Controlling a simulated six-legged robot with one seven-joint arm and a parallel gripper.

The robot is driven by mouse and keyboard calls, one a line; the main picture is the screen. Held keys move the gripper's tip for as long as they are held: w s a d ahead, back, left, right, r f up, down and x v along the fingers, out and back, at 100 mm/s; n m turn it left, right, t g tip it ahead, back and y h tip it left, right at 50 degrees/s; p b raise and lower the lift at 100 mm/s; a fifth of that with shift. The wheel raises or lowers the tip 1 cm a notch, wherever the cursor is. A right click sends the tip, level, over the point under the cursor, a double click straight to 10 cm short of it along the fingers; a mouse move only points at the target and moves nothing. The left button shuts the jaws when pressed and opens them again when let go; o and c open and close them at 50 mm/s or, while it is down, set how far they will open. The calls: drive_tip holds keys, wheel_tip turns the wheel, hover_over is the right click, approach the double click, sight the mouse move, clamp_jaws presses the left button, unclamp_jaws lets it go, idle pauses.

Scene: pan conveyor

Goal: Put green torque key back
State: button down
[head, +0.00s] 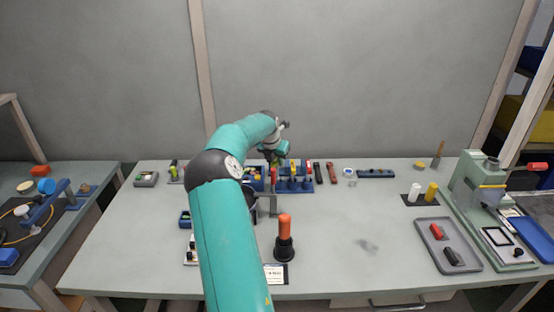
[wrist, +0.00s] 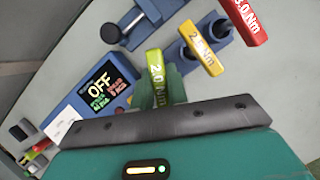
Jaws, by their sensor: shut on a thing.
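The green torque key (wrist: 155,72), marked 2.0 Nm, is held upright in my gripper (wrist: 163,88), whose green fingers are shut around it in the wrist view. The key's lower part is hidden behind the fingers and the wrist. Beside it, a yellow key (wrist: 202,50) and a red key (wrist: 242,22) stand in the blue rack (wrist: 180,60). In the head view my gripper (head: 276,158) is over the left end of the blue rack (head: 302,188) at the back of the bench. I cannot tell whether the green key touches the rack.
A blue box with a display reading OFF (wrist: 98,88) stands left of the key. In the head view, a black stand with an orange handle (head: 285,228) is in front of the rack. A grey tray (head: 470,262) and a press (head: 480,190) stand right. The bench's middle right is clear.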

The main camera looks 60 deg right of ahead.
drive_tip(key=shift+f, duration=1.35)
drive_tip(key=c, duration=1.3)
unclamp_jaws()
drive_tip(key=v, duration=1.3)
drive_tip(key=shift+a+r, duration=0.15)
drive_tip(key=shift+r, duration=0.15)
drive_tip(key=shift+s, duration=0.1)
